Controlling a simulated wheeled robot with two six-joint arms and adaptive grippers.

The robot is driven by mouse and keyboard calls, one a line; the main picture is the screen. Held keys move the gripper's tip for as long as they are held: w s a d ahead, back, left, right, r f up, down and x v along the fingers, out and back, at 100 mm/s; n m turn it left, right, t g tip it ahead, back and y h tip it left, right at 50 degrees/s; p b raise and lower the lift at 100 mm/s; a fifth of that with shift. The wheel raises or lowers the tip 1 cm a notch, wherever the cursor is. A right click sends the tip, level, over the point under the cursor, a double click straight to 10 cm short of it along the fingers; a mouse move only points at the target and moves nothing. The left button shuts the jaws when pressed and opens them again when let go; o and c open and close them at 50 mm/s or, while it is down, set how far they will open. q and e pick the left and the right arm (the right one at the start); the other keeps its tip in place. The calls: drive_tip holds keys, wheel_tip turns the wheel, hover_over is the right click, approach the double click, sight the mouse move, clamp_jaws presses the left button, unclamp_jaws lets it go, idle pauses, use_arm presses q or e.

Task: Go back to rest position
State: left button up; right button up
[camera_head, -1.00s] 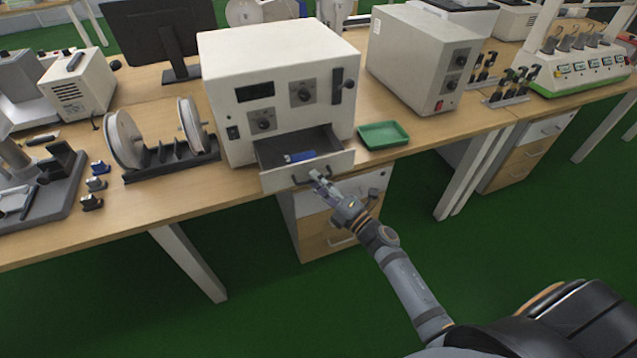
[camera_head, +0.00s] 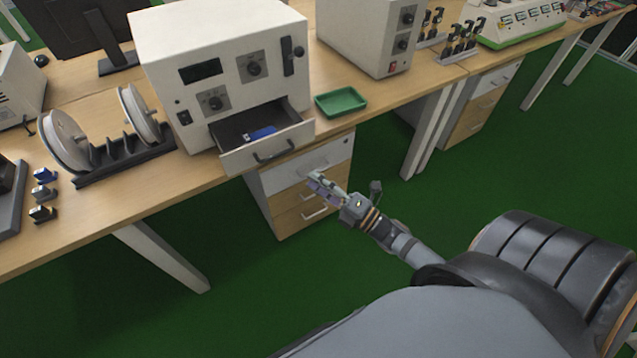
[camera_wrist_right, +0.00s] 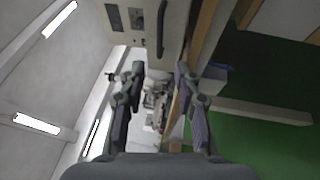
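My right gripper (camera_head: 318,184) is in front of the desk, to the right of and below the open drawer (camera_head: 268,150) of the white box-shaped machine (camera_head: 222,52). It is clear of the drawer and holds nothing. In the right wrist view, its two fingers stand wide apart with an empty gap (camera_wrist_right: 160,72) between them. A blue item (camera_head: 262,133) lies inside the open drawer. My left gripper is not in view.
A green tray (camera_head: 341,102) sits on the desk (camera_head: 160,199) right of the machine. Reels on a black rack (camera_head: 125,160) stand left of it. A drawer cabinet (camera_head: 298,178) is under the desk, behind my right gripper. Green floor (camera_head: 450,200) is clear in front.

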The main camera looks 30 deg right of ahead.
idle(0.5)
drive_tip(key=s+d+f+m+g+h+p, duration=0.2)
drive_tip(key=d+f+m+h, duration=0.15)
drive_tip(key=f, duration=0.45)
drive_tip(key=s+d+f+m+g+h+p, duration=0.2)
drive_tip(key=d+f+m, duration=0.1)
drive_tip(key=f+m, duration=0.3)
drive_tip(key=s+d+f+m+g+h+p, duration=0.2)
drive_tip(key=d+f+m+h, duration=0.15)
drive_tip(key=f, duration=0.55)
drive_tip(key=s+f+m+g+p, duration=0.2)
drive_tip(key=s+f+m+g, duration=0.3)
drive_tip(key=s+f, duration=0.55)
drive_tip(key=s+a+f+m+g+p, duration=0.1)
drive_tip(key=s+a+f+m+g, duration=0.1)
drive_tip(key=s, duration=0.7)
drive_tip(key=s+a+f+m+g+p, duration=0.1)
drive_tip(key=s+a+f+m+g, duration=0.1)
drive_tip(key=s, duration=0.6)
wheel_tip(320, 180, down, 2)
drive_tip(key=shift+s+a+f+m+g, duration=0.1)
drive_tip(key=shift+s+a+m+g, duration=0.3)
drive_tip(key=shift+m+g, duration=0.5)
